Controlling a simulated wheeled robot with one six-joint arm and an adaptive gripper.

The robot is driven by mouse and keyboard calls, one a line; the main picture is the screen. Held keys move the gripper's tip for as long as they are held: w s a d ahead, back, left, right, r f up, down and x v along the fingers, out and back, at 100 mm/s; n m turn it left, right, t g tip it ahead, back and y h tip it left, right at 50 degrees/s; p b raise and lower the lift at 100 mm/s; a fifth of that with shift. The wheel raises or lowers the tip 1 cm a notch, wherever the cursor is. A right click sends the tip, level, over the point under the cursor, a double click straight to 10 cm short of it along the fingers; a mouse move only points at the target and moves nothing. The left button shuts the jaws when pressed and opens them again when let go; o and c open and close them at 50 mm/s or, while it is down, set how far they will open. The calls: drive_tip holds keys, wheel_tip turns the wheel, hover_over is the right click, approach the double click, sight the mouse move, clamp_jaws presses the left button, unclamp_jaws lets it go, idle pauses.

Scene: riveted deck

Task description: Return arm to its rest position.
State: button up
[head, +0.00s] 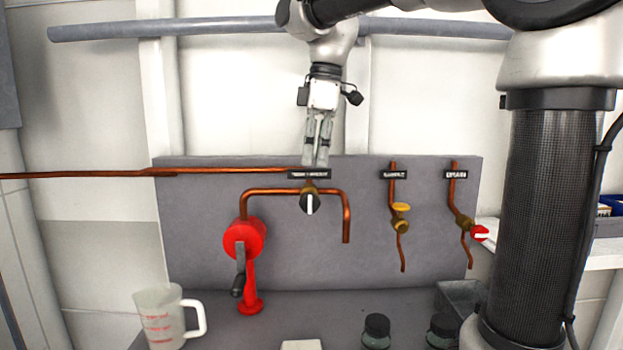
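My gripper (317,160) hangs from my arm in the upper middle of the head view, pointing down. Its two fingers are close together, with a thin gap or seam between them, and I see no object held. The fingertips are in front of the top edge of the grey panel (210,200), just above a black label (309,174). Whether they touch anything cannot be told.
A red hand pump (244,240), a measuring jug (165,318) and dark-lidded jars (376,330) stand below. A grey pipe (220,28) runs behind my arm.

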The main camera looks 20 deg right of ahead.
wheel_tip(320, 180, up, 2)
drive_tip(key=shift+d+r, duration=0.15)
drive_tip(key=shift+s, duration=0.1)
drive_tip(key=s+d+f+m+t, duration=0.2)
drive_tip(key=s+d+f+m, duration=0.4)
drive_tip(key=s+f, duration=0.3)
drive_tip(key=s+d+f+m+t+h, duration=0.1)
drive_tip(key=s+d+f+m+t, duration=0.1)
drive_tip(key=s+d+f+m, duration=0.5)
wheel_tip(320, 180, down, 2)
drive_tip(key=shift+s+d+f+m+h, duration=0.1)
drive_tip(key=shift+s+d+m+h, duration=0.2)
drive_tip(key=shift+s+m, duration=0.7)
